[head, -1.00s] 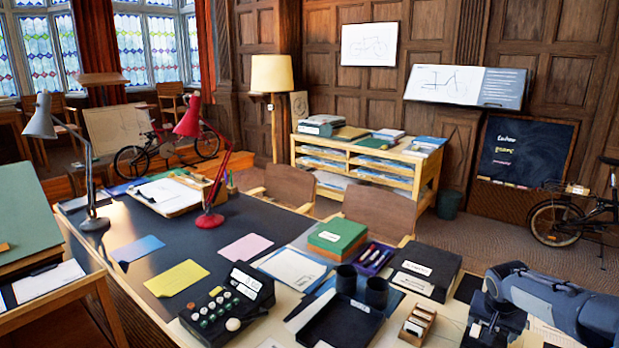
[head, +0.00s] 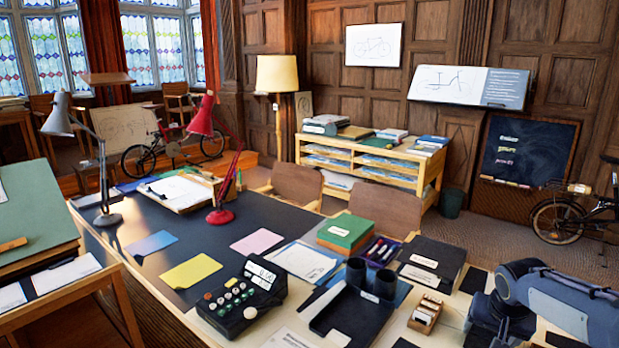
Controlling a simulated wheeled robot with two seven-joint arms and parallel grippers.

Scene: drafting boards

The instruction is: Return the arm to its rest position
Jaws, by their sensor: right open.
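My right arm comes in from the lower right in the head view. It is blue-grey and bends down to my right gripper (head: 488,338) at the bottom edge. The gripper is open, and its lower end is partly cut off by the frame. It hangs over the right part of the large desk, to the right of a small wooden card box (head: 425,315). I see nothing held in it. My left gripper is not in view.
On the desk (head: 150,215) stand a black keypad device (head: 240,297), a black tray (head: 345,318), dark cups (head: 384,284), a black box (head: 432,262), a green box (head: 345,231) and a red lamp (head: 219,214). A shelf unit (head: 437,172) stands behind.

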